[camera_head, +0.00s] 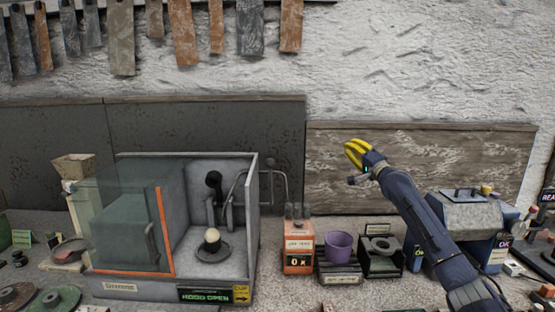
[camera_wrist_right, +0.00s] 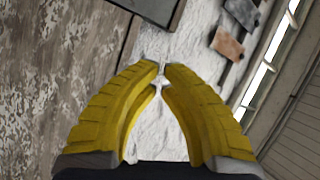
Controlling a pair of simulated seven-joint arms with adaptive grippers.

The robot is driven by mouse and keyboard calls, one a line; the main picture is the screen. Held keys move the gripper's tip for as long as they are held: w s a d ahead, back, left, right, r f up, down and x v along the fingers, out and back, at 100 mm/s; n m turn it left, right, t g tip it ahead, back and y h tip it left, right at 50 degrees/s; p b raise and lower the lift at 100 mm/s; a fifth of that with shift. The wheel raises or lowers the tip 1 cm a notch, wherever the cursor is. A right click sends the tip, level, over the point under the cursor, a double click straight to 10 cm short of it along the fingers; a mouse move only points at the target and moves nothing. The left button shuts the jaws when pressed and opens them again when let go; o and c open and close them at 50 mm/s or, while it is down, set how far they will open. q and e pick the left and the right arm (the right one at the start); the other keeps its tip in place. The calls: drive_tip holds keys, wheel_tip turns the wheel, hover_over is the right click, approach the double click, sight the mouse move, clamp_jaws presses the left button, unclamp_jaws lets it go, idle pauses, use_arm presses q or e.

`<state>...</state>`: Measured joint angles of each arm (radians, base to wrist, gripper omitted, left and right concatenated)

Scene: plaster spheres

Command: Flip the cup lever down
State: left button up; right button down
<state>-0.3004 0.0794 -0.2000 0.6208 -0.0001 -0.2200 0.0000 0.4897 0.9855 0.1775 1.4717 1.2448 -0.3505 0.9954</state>
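A grey box with a clear hood (camera_head: 127,225) stands left of centre in the head view; its front display reads "HOOD OPEN". Inside, a lever with a black knob (camera_head: 213,180) stands upright at the back wall. A pale ball (camera_head: 211,236) rests on a round dark cup or dish (camera_head: 213,252) in front of it. A yellow label (camera_head: 242,294) reading "CUP" with an arrow is at the box's front right corner. I cannot tell which part is the cup lever. My right gripper (camera_head: 351,150) is raised right of the box, empty, its yellow fingertips (camera_wrist_right: 159,68) nearly meeting.
Right of the box stand an orange counter (camera_head: 298,250) showing "0 X", a purple cup (camera_head: 338,246) and a dark fixture with a ring (camera_head: 381,247). A blue-grey machine (camera_head: 466,215) is at the right, behind my right arm. A thin bent rod (camera_head: 272,172) rises beside the box.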

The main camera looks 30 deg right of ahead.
drive_tip(key=w+a+f+y, duration=0.2)
drive_tip(key=w+a+y, duration=0.1)
drive_tip(key=a, duration=0.6)
drive_tip(key=w+a+f+n+y, duration=0.1)
drive_tip(key=w+a+f+y, duration=0.2)
drive_tip(key=a, duration=0.6)
drive_tip(key=shift+w+a, duration=0.35)
drive_tip(key=shift+a, duration=0.05)
drive_tip(key=shift+w, duration=0.1)
drive_tip(key=w+a+r, duration=0.1)
drive_tip(key=w+a, duration=0.3)
drive_tip(key=w, duration=0.2)
drive_tip(key=shift+w+r, duration=0.15)
drive_tip(key=shift+w, duration=0.15)
drive_tip(key=shift+s+a, duration=0.1)
drive_tip(key=shift+a, duration=0.1)
